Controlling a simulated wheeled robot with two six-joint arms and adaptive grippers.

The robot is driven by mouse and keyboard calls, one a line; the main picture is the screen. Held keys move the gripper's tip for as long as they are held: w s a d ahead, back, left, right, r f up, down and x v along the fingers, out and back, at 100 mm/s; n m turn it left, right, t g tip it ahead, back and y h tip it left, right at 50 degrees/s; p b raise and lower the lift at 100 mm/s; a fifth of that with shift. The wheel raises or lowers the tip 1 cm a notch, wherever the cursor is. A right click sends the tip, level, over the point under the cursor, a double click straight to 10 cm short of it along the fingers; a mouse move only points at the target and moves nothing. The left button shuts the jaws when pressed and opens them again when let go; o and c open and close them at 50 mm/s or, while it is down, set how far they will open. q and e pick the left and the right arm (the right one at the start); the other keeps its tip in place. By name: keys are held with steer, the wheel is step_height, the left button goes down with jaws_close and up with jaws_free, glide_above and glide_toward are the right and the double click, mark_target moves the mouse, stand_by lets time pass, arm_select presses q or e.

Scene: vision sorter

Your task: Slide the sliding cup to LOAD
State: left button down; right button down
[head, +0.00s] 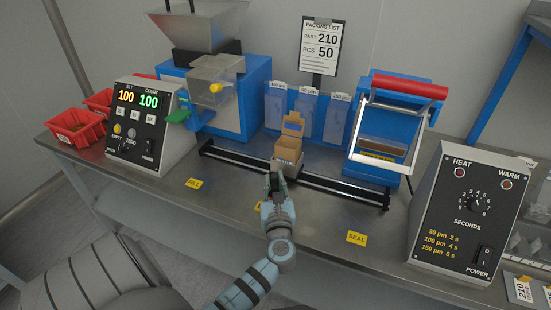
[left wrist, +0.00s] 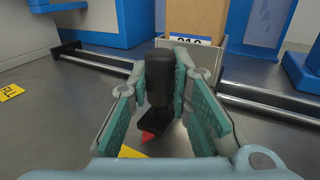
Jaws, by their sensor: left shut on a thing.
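The sliding cup (head: 286,166) is a small grey metal holder on a black-ended rail (head: 235,158), with an open brown carton (head: 290,138) standing in it. My left gripper (head: 275,180) is at the cup's front. In the left wrist view, the left gripper (left wrist: 172,95) is shut around the cup's upright black handle (left wrist: 160,80). A red pointer (left wrist: 148,135) shows below the handle, close to a yellow label (left wrist: 132,153). That label (head: 258,206) is mostly hidden by my gripper in the head view, and its word is unreadable. My right gripper is out of view.
A FILL label (head: 193,183) lies to the left and a SEAL label (head: 356,238) to the right. A blue filling machine (head: 258,95) and a blue sealer (head: 405,88) stand behind the rail. Control boxes (head: 150,123) (head: 470,215) flank the open bench front.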

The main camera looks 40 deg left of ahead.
arm_select(q)
steer(key=shift+w+r, duration=0.1)
steer(key=shift+r, duration=0.05)
steer(key=c, duration=1.8)
jaws_free()
steer(key=o, duration=0.4)
steer(key=shift+c, duration=0.2)
steer(key=v, duration=0.7)
steer(key=shift+s+d, duration=0.2)
steer(key=shift+d, duration=0.05)
steer(key=shift+w, duration=0.1)
